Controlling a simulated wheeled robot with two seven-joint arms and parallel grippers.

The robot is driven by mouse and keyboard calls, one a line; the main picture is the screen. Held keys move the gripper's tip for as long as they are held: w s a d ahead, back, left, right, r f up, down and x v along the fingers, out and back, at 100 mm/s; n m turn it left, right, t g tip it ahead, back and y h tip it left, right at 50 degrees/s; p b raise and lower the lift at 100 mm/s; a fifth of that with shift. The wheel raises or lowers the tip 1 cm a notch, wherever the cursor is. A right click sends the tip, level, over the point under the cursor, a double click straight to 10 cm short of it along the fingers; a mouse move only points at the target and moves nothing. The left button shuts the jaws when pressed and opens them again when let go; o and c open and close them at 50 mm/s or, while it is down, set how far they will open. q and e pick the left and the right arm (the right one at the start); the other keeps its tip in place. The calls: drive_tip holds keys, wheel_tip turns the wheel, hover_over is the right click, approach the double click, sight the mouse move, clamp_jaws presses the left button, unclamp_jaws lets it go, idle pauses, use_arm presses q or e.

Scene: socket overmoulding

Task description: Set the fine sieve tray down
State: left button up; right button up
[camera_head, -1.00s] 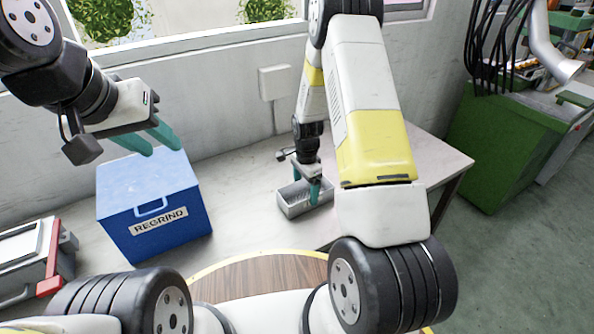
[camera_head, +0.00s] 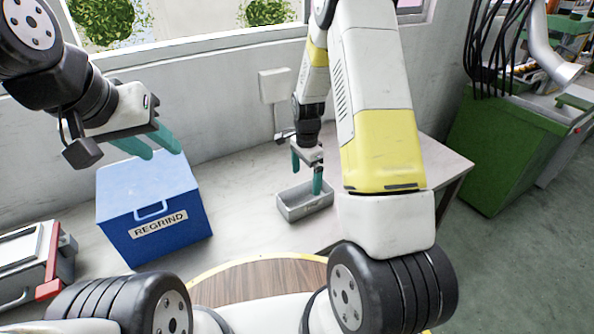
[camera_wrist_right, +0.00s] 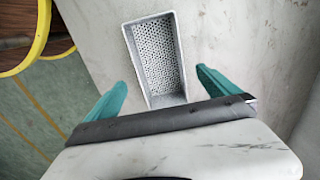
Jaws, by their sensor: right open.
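The fine sieve tray (camera_head: 291,207) is a small grey metal box with a perforated floor, resting on the light worktop. It also shows in the right wrist view (camera_wrist_right: 157,58), lying between and beyond the fingertips. My right gripper (camera_head: 306,178) is open just above the tray, its teal fingers apart and clear of the tray walls as seen in the wrist view (camera_wrist_right: 160,90). My left gripper (camera_head: 158,147) hangs over the blue box at the left, its two teal fingers apart with nothing visible between them.
A blue box marked REGRIND (camera_head: 155,222) stands left on the worktop (camera_head: 245,195). A grey case with red parts (camera_head: 35,262) is at the far left. A round wooden surface with a yellow rim (camera_head: 262,280) is in front. The worktop right of the tray is partly hidden by my arm.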

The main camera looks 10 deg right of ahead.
drive_tip(key=s+a+r+n+t+y, duration=0.1)
drive_tip(key=s+r+n, duration=0.25)
drive_tip(key=r, duration=0.85)
drive_tip(key=s+r+n+t+y, duration=0.1)
drive_tip(key=s+r+n+t, duration=0.3)
drive_tip(key=r, duration=0.7)
drive_tip(key=s+r+n, duration=0.3)
drive_tip(key=s+r, duration=0.1)
drive_tip(key=s, duration=0.4)
drive_tip(key=s+a+r+n+t, duration=0.1)
drive_tip(key=s+r+n, duration=0.3)
drive_tip(key=s, duration=0.5)
drive_tip(key=shift+r, duration=0.5)
